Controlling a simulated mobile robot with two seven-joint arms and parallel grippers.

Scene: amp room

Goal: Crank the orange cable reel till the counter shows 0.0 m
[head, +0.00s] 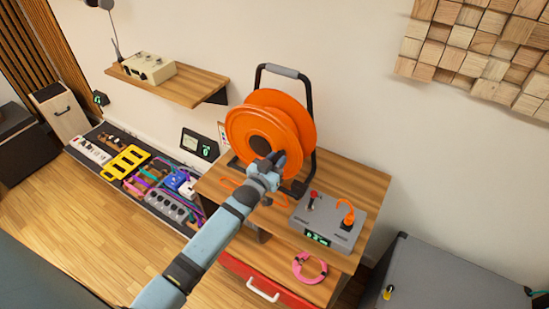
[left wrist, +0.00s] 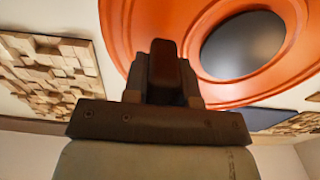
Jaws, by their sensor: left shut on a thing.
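The orange cable reel (head: 258,115) stands upright in a black frame with a grey top grip, on a wooden cabinet against the wall. My left gripper (head: 272,163) is at the lower right of the reel's face, shut on the dark crank handle. In the left wrist view the handle (left wrist: 171,68) stands between the fingers, and the reel's orange face (left wrist: 218,40) with its black hub fills the top. The handle is mostly hidden by the gripper in the head view. A small green-lit display (head: 317,238) on a grey box is too small to read. My right gripper is not in view.
The grey box (head: 336,215) beside the reel carries a red-knobbed lever (head: 313,196) and an orange cable end (head: 347,214). A pedalboard (head: 150,180) is on the left floor. A grey case (head: 430,275) stands at right.

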